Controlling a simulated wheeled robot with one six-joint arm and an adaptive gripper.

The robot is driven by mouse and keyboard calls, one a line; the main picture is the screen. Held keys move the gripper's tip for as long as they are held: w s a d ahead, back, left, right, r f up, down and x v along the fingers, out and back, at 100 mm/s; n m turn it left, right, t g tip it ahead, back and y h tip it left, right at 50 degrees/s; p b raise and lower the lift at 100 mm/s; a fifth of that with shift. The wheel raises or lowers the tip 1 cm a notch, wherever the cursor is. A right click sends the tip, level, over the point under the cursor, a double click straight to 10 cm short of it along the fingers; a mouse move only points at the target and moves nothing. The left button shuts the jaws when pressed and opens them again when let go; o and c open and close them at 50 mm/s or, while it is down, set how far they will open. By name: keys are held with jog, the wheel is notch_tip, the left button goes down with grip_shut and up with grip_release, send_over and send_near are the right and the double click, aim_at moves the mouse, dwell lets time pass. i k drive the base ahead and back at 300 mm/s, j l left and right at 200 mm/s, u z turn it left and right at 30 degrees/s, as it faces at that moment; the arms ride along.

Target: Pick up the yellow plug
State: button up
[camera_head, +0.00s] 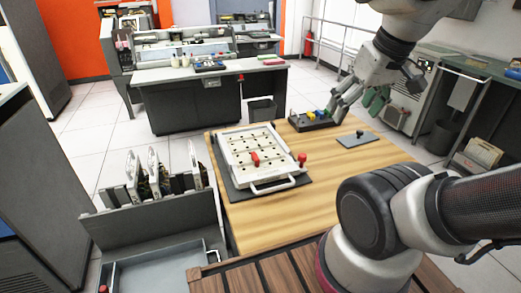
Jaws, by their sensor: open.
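The yellow plug (309,114) is small and stands in a dark block (311,126) at the back right of the wooden table. A blue plug (320,113) is just to its right in the same block. My gripper (347,112) hangs to the right of the block, above the table's back right edge. Its fingers point down and are apart, with nothing seen between them. The fingers come close to the block's right end in the picture. The yellow plug is not covered by my gripper.
A white perforated board (262,160) with red knobs lies on a dark base at the table's left. A small grey plate (357,139) with a dark knob lies right of the dark block. The wooden table (330,165) is bare between them. A card rack (160,205) stands left.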

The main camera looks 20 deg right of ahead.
aim_at(309, 115)
jog(key=l, duration=1.75)
jog(key=l+u, duration=0.1)
jog(key=l, duration=0.65)
jog(key=l+u, duration=0.15)
jog(key=l, duration=0.6)
jog(key=k+l+u, duration=0.1)
jog(key=l, duration=0.65)
jog(key=l+u, duration=0.5)
jog(key=k+l+u, duration=0.1)
jog(key=l+u, duration=0.35)
jog(key=k+l+u, duration=0.15)
jog(key=l+u, duration=0.2)
jog(key=u, duration=0.15)
jog(key=i+l+u, duration=0.15)
jog(key=l+u, duration=0.2)
jog(key=l, duration=0.15)
jog(key=i+l+u, duration=0.1)
jog(key=l+u, duration=0.65)
jog(key=l, duration=0.25)
jog(key=l+u, duration=0.15)
jog(key=l, duration=1.05)
jog(key=k+l+u, duration=0.15)
jog(key=l, duration=1.1)
jog(key=l+u, duration=0.3)
jog(key=l, duration=0.2)
jog(key=l+u, duration=0.3)
jog(key=l, duration=0.15)
jog(key=k+l+u, duration=0.15)
jog(key=l+u, duration=0.15)
jog(key=l, duration=0.2)
